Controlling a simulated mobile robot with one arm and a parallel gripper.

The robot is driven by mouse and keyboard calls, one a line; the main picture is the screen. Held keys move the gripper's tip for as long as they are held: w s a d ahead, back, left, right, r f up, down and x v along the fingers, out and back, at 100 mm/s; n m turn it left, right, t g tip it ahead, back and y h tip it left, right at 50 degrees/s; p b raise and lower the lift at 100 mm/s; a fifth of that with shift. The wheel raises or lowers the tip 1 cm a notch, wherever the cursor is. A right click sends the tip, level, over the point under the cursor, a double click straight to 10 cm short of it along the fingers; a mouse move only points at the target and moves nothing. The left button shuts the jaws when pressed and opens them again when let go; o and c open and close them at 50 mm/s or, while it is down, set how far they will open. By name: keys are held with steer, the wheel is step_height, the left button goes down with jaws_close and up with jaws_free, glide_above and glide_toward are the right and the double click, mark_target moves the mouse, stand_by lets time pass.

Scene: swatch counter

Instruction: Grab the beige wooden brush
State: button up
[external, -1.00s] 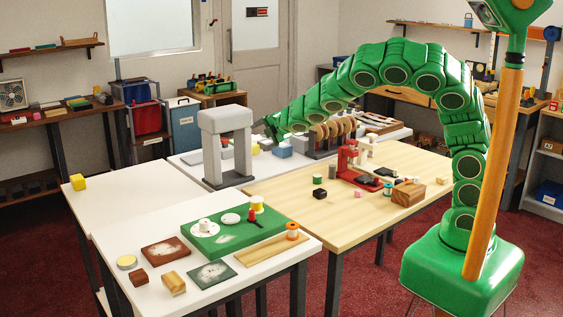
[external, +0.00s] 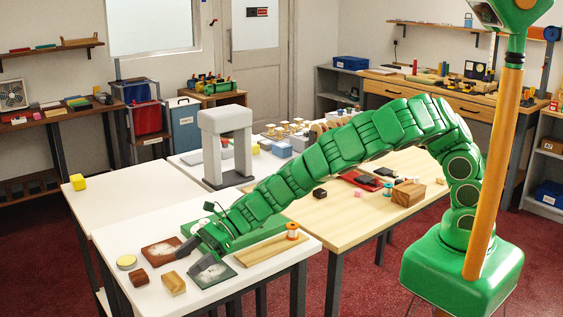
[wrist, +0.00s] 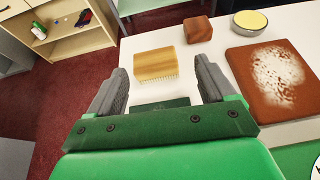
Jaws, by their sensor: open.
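The beige wooden brush (external: 173,283) lies on the white table near its front edge, left of a dark green powdered plate. In the wrist view the brush (wrist: 155,64) shows its striped wooden block with pale bristles along the near side. My gripper (external: 200,260) is over the table, to the right of the brush and apart from it. In the wrist view my gripper (wrist: 161,80) has its jaws apart, with the brush just beyond the tips, between them in the picture. Nothing is held.
A red-brown block (wrist: 198,29), a round tin with a yellow top (wrist: 250,20) and a brown powdered plate (wrist: 280,82) lie close by. The table's front edge runs just past the brush. A green board (external: 270,227) lies under my arm.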

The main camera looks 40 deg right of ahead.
mark_target(171, 279)
steer(key=shift+s+a+f, duration=0.3)
steer(key=shift+s, duration=0.25)
steer(key=shift+x, duration=3.7)
steer(key=shift+w, duration=0.1)
steer(key=c, duration=0.7)
